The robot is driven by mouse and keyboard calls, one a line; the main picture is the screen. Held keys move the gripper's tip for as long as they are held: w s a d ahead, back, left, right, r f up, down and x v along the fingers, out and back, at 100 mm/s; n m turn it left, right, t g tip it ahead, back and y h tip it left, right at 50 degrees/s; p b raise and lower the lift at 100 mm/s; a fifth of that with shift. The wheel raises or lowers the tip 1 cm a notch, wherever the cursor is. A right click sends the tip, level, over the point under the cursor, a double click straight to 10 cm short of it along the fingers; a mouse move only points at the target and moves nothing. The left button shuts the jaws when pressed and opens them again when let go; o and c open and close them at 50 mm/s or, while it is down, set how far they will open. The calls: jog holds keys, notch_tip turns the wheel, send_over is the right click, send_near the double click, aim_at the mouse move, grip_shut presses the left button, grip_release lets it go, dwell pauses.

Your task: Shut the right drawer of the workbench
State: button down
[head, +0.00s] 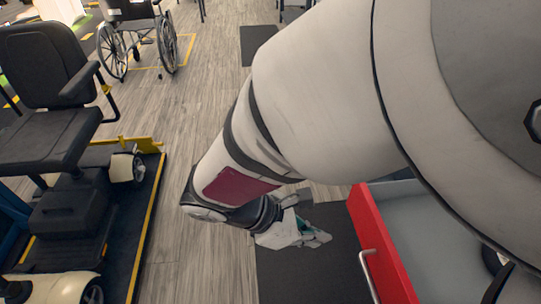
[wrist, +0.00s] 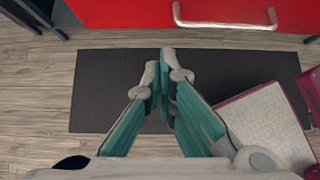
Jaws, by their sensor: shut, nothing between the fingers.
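A red-fronted drawer (head: 385,248) stands pulled out at the lower right of the head view. Its grey inside shows, and a metal bar handle (head: 369,275) is on its front. My arm hides much of the drawer and the workbench around it, so I cannot tell which side's drawer it is. In the wrist view a red front (wrist: 150,12) with a bar handle (wrist: 225,22) crosses the top edge. My gripper (head: 326,238) is shut and empty, left of the drawer front and apart from it. Its fingertips (wrist: 165,62) show over the dark mat, below the red front.
A dark mat (head: 300,275) lies on the wood-look floor under my gripper. A mobility scooter (head: 45,120) stands on a yellow-edged platform at the left, with a wheelchair (head: 140,35) behind. Floor between the platform and the mat is clear.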

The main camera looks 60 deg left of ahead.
jog(key=b, duration=0.1)
send_near(367, 248)
notch_tip(367, 248, down, 3)
jog(key=s, duration=0.1)
jog(key=shift+w+d+f, duration=0.1)
jog(key=shift+w+d, duration=0.1)
jog(key=shift+w, duration=0.45)
jog(key=shift+w+d+f, duration=0.1)
jog(key=shift+w+d, duration=0.15)
jog(key=shift+w, duration=0.4)
jog(key=shift+w+d+f, duration=0.1)
jog(key=shift+w+d, duration=0.1)
jog(key=shift+w, duration=0.45)
jog(key=w+d+b, duration=0.1)
jog(key=w+d, duration=0.4)
jog(key=w, duration=0.6)
jog(key=w+d+b, duration=0.2)
jog(key=w+d, duration=0.2)
jog(key=w, duration=0.8)
jog(key=w+d+b, duration=0.2)
jog(key=w+d, duration=0.3)
jog(key=w, duration=0.7)
jog(key=shift+w+d, duration=0.2)
jog(key=shift+d, duration=0.15)
jog(key=shift+w+d, duration=0.25)
jog(key=shift+w, duration=0.3)
jog(key=shift+w+d+r, duration=0.1)
